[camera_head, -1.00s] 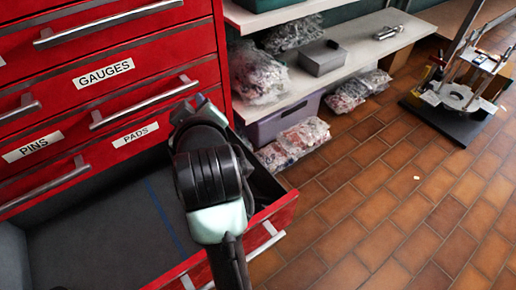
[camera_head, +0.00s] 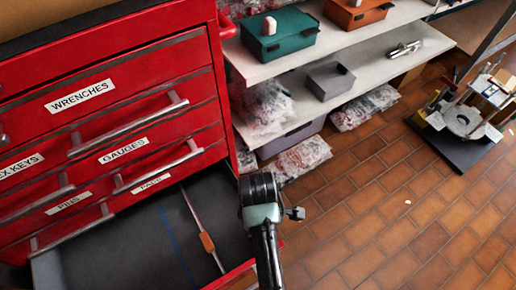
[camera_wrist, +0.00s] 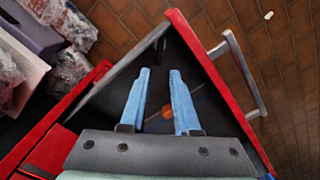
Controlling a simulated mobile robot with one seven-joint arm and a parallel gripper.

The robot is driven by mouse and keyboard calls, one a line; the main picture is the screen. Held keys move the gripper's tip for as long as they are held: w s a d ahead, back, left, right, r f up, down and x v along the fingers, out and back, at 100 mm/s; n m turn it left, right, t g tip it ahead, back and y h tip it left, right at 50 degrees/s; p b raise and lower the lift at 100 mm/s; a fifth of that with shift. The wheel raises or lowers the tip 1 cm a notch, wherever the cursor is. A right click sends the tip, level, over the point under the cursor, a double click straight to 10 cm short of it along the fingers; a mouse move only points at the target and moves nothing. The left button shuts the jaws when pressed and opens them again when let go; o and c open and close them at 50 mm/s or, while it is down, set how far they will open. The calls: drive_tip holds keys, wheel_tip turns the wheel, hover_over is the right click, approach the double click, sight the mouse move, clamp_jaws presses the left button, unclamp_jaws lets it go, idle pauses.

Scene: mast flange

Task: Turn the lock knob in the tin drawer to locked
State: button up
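No lock knob and no drawer labelled tin shows. The lowest visible drawer (camera_head: 135,235) of the red cabinet (camera_head: 105,92) stands open, with a dark grey floor and a blue line on it. A long thin tool with an orange handle (camera_head: 207,242) lies inside. The drawer also shows in the wrist view, with its red front wall (camera_wrist: 212,82). My gripper (camera_wrist: 160,74) points down over the drawer there. Its two blue fingers are apart with nothing held. A small orange patch (camera_wrist: 167,111) shows between them, lower down. In the head view my wrist hides the fingers.
Closed drawers labelled WRENCHES (camera_head: 80,96), GAUGES and others are above. Shelves (camera_head: 395,55) at right hold a teal box (camera_head: 280,34), an orange box (camera_head: 357,12), a grey box (camera_head: 330,80) and bagged items. A black-based stand (camera_head: 462,145) is on the open tiled floor.

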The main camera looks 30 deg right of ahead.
wheel_tip(320, 180, down, 12)
drive_tip(key=b, duration=0.5)
clamp_jaws()
